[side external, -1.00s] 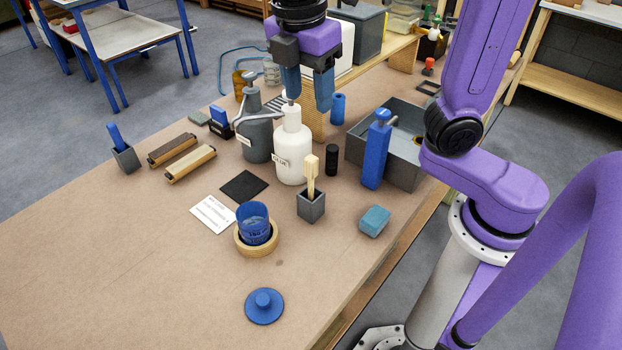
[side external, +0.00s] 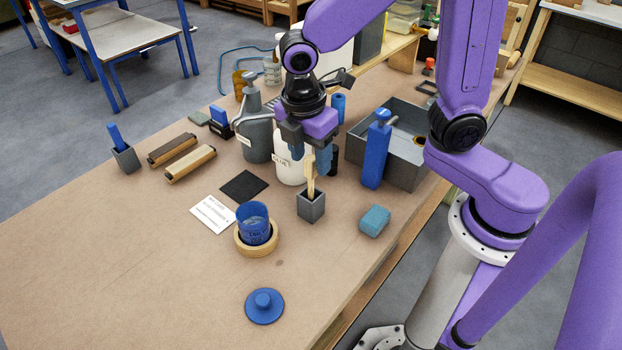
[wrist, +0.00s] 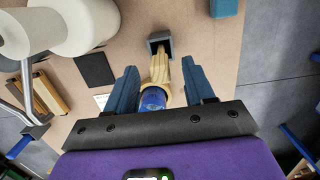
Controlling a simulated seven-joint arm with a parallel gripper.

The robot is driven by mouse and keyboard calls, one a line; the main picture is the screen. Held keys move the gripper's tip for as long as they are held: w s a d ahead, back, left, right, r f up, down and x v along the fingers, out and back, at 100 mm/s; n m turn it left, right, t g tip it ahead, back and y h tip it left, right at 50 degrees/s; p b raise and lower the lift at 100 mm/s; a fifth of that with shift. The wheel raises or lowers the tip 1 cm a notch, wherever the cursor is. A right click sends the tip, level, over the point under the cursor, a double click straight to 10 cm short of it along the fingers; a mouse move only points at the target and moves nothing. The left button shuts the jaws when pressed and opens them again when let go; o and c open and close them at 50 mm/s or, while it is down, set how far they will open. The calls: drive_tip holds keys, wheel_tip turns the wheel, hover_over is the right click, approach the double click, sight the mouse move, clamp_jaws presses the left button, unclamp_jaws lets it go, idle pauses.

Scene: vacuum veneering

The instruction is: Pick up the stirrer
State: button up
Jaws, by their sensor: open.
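The stirrer is a pale wooden stick (side external: 310,185) with a wider top. It stands upright in a small dark grey square holder (side external: 311,207). In the wrist view the stirrer (wrist: 160,70) rises from the holder (wrist: 154,37) into the space between my fingers. My gripper (side external: 311,160) is open, pointing down, with its blue fingers around the stirrer's top. In the wrist view the open gripper (wrist: 159,84) has a finger on each side of the stirrer, with gaps visible. The fingers partly hide the stirrer's top in the side view.
A white glue bottle (side external: 289,168) stands close behind my gripper, with a black cylinder (side external: 333,160) beside it. A blue cup (side external: 252,222) sits in a wooden ring in front left. A teal block (side external: 374,220) lies to the right.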

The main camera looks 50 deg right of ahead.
drive_tip(key=shift+d+f, duration=0.15)
drive_tip(key=shift+f, duration=0.7)
clamp_jaws()
